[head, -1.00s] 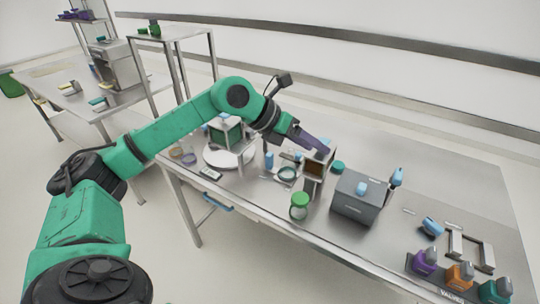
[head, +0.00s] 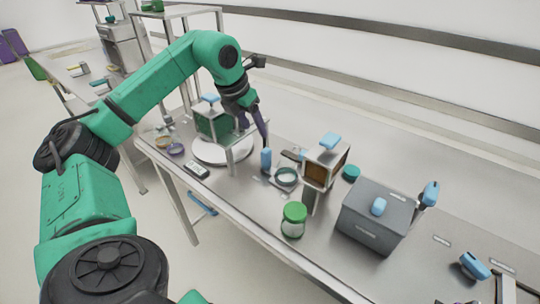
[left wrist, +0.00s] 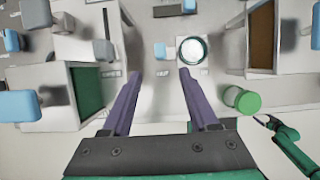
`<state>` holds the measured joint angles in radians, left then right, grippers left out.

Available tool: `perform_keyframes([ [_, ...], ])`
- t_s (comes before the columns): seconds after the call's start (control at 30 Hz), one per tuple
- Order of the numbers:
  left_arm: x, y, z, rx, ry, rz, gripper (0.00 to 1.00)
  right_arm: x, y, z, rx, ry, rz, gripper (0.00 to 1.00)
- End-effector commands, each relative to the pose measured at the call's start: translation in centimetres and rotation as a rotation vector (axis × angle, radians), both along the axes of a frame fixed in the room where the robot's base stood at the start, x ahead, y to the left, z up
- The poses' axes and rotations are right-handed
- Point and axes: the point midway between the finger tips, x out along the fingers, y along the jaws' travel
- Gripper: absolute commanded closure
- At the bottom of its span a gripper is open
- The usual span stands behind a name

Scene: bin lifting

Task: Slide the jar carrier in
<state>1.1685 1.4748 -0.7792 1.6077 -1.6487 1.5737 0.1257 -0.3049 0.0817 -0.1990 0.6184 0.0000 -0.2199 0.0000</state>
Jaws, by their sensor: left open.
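I take the jar carrier to be the flat piece with a dark ring (head: 286,176) and an upright blue handle (head: 266,158) on the bench. In the left wrist view the ring (left wrist: 192,50) lies ahead of the right finger, with the blue handle (left wrist: 160,50) between the finger lines. My left gripper (head: 264,138) is open and empty, its purple fingers pointing down just behind the handle in the head view. The fingers (left wrist: 172,72) look apart from it. A glass jar with a green lid (head: 293,220) stands nearer the front edge; its lid (left wrist: 242,100) shows at right.
An open box with a brown inside (head: 322,170) stands on a post right of the ring. A grey box (head: 375,215) is farther right. A green-panelled box (head: 212,120) is by the white turntable (head: 222,152) at left.

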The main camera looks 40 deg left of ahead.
Motion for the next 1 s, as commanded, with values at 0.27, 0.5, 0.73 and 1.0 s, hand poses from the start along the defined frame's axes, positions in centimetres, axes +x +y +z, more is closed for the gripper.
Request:
perform_keyframes([
  [0.27, 2.4, 0.0, -5.7, -0.002, 0.005, -0.002, 0.40, -0.1, 0.2, 1.0, 0.002, 0.001, -0.001, 0.00],
  [0.5, 4.6, 0.0, -11.0, -0.003, 0.003, -0.001, 0.40, 0.3, 0.3, 1.8, 0.004, -0.004, 0.000, 0.00],
  [0.73, 5.3, 0.1, -12.7, 0.000, -0.001, -0.002, 0.40, 0.5, 0.3, 1.9, 0.004, -0.007, 0.000, 0.00],
  [1.0, 5.3, 0.1, -12.6, -0.001, 0.000, -0.001, 0.82, 0.5, 0.3, 1.9, 0.004, -0.007, 0.000, 0.00],
])
